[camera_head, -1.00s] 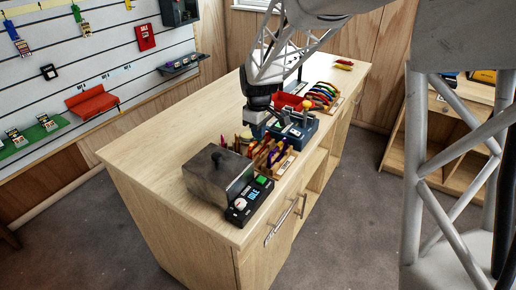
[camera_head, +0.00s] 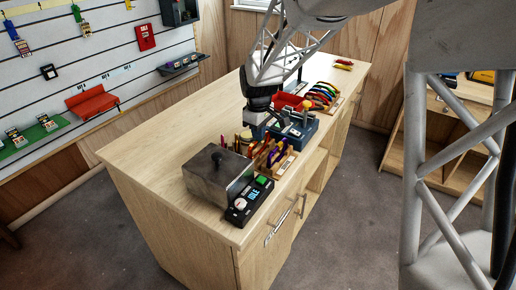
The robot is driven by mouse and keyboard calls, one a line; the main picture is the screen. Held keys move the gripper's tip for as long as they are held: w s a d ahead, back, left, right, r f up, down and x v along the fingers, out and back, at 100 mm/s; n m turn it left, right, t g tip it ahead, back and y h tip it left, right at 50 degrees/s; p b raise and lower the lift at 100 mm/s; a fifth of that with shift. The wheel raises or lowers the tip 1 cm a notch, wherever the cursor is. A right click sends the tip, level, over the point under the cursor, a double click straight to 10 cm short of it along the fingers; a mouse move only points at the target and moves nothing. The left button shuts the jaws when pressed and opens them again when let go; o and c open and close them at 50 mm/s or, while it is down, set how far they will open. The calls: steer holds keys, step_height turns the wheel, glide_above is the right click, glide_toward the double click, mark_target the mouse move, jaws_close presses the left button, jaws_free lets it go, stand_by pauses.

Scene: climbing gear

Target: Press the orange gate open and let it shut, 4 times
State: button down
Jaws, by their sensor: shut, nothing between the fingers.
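My gripper (camera_head: 259,117) is shut and empty. It points down beside a dark blue device (camera_head: 299,133) on the wooden workbench, partly in front of it. The gripper's fingertips are small and partly hidden, so I cannot tell whether they touch anything. I cannot make out the orange gate for certain; it is too small or hidden behind the gripper and arm.
A grey box with a knob (camera_head: 214,172) and a black control box with a green button (camera_head: 249,201) stand at the bench's near end. A rack of coloured gear (camera_head: 272,155) is close to the gripper. More coloured gear (camera_head: 322,95) lies farther back. The bench's left side is clear.

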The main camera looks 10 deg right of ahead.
steer(key=shift+r, duration=3)
steer(key=shift+r, duration=0.1)
step_height(320, 180, up, 3)
steer(key=shift+f, duration=0.15)
steer(key=shift+f, duration=0.1)
steer(key=shift+f, duration=3.2)
